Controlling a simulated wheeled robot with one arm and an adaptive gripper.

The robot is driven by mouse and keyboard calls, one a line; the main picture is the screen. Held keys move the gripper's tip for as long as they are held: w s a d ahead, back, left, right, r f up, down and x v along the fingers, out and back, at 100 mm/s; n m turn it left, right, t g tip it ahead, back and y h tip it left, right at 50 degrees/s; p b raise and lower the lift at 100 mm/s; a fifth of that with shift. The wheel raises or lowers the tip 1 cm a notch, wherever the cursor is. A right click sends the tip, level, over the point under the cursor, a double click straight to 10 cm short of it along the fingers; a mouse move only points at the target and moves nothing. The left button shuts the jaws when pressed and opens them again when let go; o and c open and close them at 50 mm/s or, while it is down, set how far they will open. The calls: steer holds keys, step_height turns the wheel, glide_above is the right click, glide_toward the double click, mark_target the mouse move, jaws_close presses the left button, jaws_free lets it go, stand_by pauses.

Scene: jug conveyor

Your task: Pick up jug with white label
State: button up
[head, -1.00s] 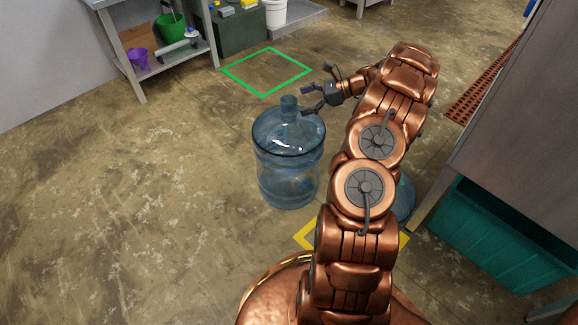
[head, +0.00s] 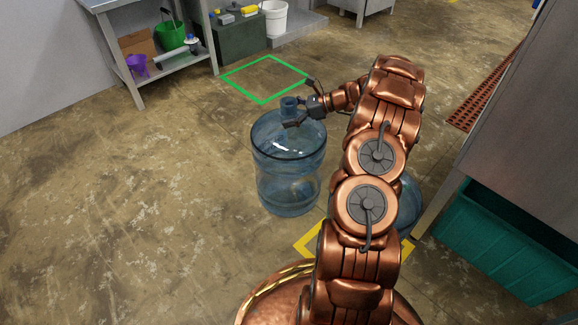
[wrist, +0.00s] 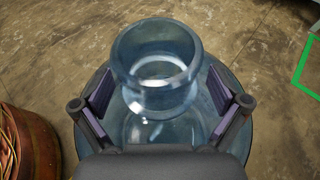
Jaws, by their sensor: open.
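A blue translucent water jug (head: 288,172) stands upright on the floor, left of my arm in the head view. I see no white label on the sides that show. My gripper (head: 301,103) is open at the jug's neck. In the wrist view the gripper (wrist: 160,92) has one finger on each side of the neck (wrist: 157,65), with visible gaps between pads and neck. A second blue jug (head: 410,203) is mostly hidden behind my arm, so its label cannot be seen.
A green floor square (head: 240,91) lies beyond the jug, and a yellow floor square (head: 308,244) lies nearer. A teal bin (head: 500,240) sits under the grey counter at right. A shelf (head: 140,80) stands at back left. The left floor is clear.

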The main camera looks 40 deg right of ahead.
steer(key=shift+c, duration=0.3)
jaws_close()
stand_by(0.6)
